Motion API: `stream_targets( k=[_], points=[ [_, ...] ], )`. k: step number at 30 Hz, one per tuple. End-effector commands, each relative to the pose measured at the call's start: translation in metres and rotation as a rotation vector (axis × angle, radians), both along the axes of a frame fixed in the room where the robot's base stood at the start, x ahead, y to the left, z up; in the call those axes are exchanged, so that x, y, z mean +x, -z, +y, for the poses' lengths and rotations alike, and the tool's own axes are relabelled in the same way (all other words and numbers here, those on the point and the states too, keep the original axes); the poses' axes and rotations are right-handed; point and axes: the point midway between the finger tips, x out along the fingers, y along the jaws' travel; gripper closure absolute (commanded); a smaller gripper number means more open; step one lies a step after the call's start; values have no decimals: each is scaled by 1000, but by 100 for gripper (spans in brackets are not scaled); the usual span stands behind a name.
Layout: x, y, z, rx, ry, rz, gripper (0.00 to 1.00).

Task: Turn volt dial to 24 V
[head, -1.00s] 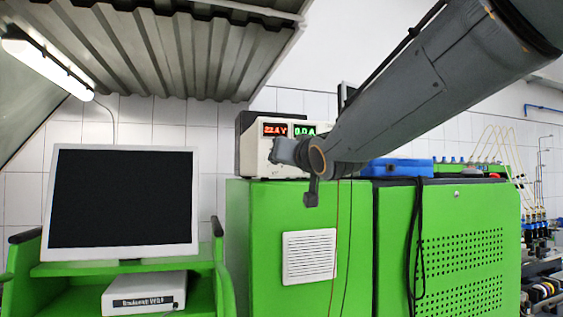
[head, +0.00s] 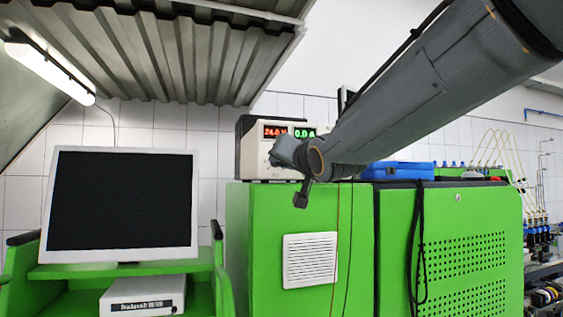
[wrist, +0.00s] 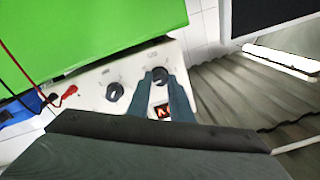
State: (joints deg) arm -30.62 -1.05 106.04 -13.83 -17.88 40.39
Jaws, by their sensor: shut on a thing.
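The volt dial (wrist: 160,73) is a black knob on the front of a pale power supply (wrist: 134,84). My gripper (wrist: 160,79) is shut on this dial, one finger on either side, and the fingers partly cover it. A second black knob (wrist: 116,91) sits beside it, untouched. In the head view the power supply (head: 254,158) stands on a green cabinet. Its red voltage display (head: 275,132) reads about 24.0 V and its green display (head: 304,132) reads about 0.0 A. My wrist hides the knobs in the head view.
The green cabinet (head: 258,215) is below the supply. Red and black leads (wrist: 70,92) plug into the supply beside the second knob. A blue case (head: 400,171) lies to the right, and a monitor (head: 123,205) stands to the left.

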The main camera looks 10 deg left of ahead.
Motion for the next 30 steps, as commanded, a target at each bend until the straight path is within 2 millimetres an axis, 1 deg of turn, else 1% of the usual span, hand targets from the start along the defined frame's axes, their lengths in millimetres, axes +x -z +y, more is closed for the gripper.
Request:
stream_targets(
  k=[1,3,4,12,16,30],
  points=[
    [0,0,0,0,0,0,76],
    [0,0,0,0,0,0,64],
    [0,0,0,-1,0,-1,62],
    [0,0,0,-1,0,-1,62],
    [-5,0,-4,-1,0,-2,62],
    [-54,3,-38,0,0,-2,62]
  ],
)
